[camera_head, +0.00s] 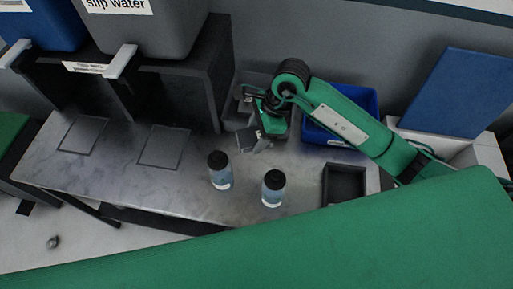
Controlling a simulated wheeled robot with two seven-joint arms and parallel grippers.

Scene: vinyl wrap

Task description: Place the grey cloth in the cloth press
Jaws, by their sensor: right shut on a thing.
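My right gripper (262,128) reaches in from the right, over the back middle of the metal table. It is shut on a small grey piece (249,139), which looks like the grey cloth; the gripper partly hides it. A grey bin (237,114) stands right beside and behind the gripper. I cannot tell for sure which thing is the cloth press. My left gripper is not in view.
Two spray-type bottles with black caps (219,170) (272,188) stand in front of the gripper. A blue bin (342,117) and a dark tray (345,183) are to its right. A blue panel (458,92) stands at the right. Large tanks (152,30) sit back left.

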